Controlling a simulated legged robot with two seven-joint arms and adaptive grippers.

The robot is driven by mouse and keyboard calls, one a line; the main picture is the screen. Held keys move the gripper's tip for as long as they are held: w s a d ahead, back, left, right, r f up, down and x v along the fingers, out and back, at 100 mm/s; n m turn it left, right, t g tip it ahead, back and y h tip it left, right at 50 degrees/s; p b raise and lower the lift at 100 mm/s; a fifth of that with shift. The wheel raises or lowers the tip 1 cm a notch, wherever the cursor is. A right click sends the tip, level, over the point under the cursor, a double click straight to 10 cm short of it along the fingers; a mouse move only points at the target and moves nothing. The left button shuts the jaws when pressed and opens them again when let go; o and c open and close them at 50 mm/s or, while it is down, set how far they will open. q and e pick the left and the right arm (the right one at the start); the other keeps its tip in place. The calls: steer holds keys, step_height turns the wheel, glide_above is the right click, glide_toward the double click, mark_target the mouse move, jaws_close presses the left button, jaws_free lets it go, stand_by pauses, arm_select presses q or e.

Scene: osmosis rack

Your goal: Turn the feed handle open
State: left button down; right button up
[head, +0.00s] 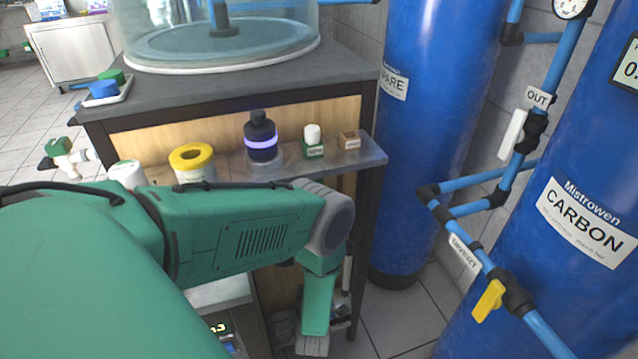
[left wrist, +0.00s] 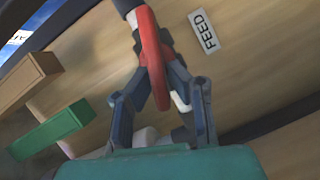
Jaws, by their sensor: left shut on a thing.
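The red feed handle (left wrist: 151,45) shows in the left wrist view, next to a white label reading FEED (left wrist: 204,31) on a wooden panel. It runs lengthwise up the picture, between the fingers of my left gripper (left wrist: 160,80), which is shut on it. In the head view my green left arm reaches across from the left and bends down in front of the bench. The handle cannot be made out there, and the left gripper's fingers are hidden. My right gripper is in neither view.
Above the arm, a bench shelf (head: 366,158) holds a black bottle (head: 261,137), a yellow-topped container (head: 192,160) and small boxes. Blue tanks (head: 425,130) stand at right. A pipe there carries a yellow handle (head: 488,301). Some floor (head: 395,315) is clear.

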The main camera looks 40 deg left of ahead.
arm_select(q)
steer(key=shift+s+f+n+t, duration=0.35)
steer(key=shift+f+n, duration=0.1)
steer(key=shift+n, duration=0.45)
steer(key=shift+b, duration=0.3)
steer(key=c, duration=1.6)
jaws_free()
steer(key=shift+r, duration=0.1)
steer(key=shift+w, duration=0.1)
steer(key=v, duration=1.2)
steer(key=shift+d+f, duration=0.2)
